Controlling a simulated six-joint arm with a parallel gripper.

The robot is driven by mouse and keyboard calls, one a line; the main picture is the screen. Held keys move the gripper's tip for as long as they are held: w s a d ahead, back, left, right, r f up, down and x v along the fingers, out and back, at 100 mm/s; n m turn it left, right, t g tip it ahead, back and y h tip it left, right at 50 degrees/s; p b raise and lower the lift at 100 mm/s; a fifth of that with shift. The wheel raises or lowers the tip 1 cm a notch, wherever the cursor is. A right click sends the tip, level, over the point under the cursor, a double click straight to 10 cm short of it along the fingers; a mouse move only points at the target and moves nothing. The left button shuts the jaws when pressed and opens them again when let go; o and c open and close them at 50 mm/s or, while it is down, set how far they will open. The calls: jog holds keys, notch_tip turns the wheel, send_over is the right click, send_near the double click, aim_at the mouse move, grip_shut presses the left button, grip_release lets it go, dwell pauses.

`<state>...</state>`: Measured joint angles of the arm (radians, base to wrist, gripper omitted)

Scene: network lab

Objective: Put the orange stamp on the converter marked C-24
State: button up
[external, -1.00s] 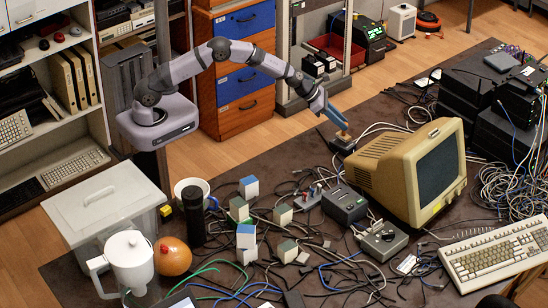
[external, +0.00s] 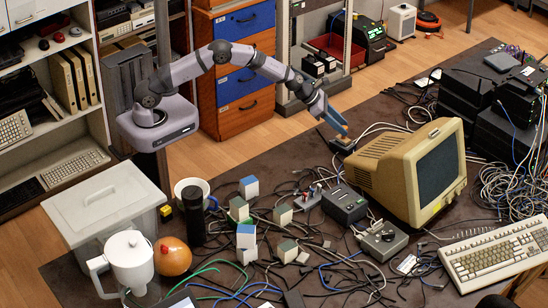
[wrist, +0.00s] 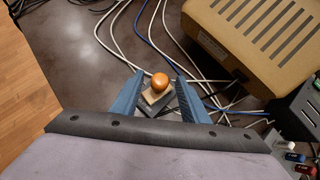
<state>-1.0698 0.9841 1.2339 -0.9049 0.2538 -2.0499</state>
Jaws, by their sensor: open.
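The orange stamp, with a round orange knob (wrist: 160,81) and a pale wooden base, stands on a small dark pad or box behind the beige monitor. In the external view its base (external: 344,141) shows just below my gripper (external: 342,130), which partly hides the knob. In the wrist view my gripper (wrist: 159,77) is open, its blue fingers on either side of the knob with gaps to both. Several small converter boxes, some blue-and-white (external: 249,187), some greenish (external: 283,214), sit mid-table; two look stacked (external: 246,236). Their markings are too small to read, so I cannot tell which is C-24.
The beige monitor (external: 379,168) stands right beside the stamp; its vented casing (wrist: 260,40) fills the wrist view's upper right. Cables cross the table around the stamp and converters. A dark box (external: 344,203) and a grey switch box (external: 381,240) lie nearer. Bare table shows left of the stamp.

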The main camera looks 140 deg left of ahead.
jog(key=shift+r, duration=0.25)
jog(key=b+v, duration=0.1)
jog(key=v, duration=1.1)
jog(key=shift+b, duration=0.3)
jog(key=w+d+f+m+h, duration=0.1)
jog(key=w+d+m+h, duration=0.25)
jog(key=d+m, duration=0.9)
jog(key=w+d+f+m+h, duration=0.2)
jog(key=w+d+m, duration=0.4)
jog(key=d, duration=1.2)
jog(key=s+d+f+m+g+h, duration=0.1)
jog(key=s+d+m+g, duration=0.1)
jog(key=s+d+m, duration=0.4)
jog(key=s+d+f+m+g+h, duration=0.1)
jog(key=s+d+m+g, duration=0.15)
jog(key=d+m, duration=0.7)
jog(key=s+d+f+m+g+y, duration=0.1)
jog(key=s+d+m+g, duration=0.1)
jog(key=s+d+m, duration=0.5)
jog(key=s+m, duration=0.4)
jog(key=shift+f, duration=0.2)
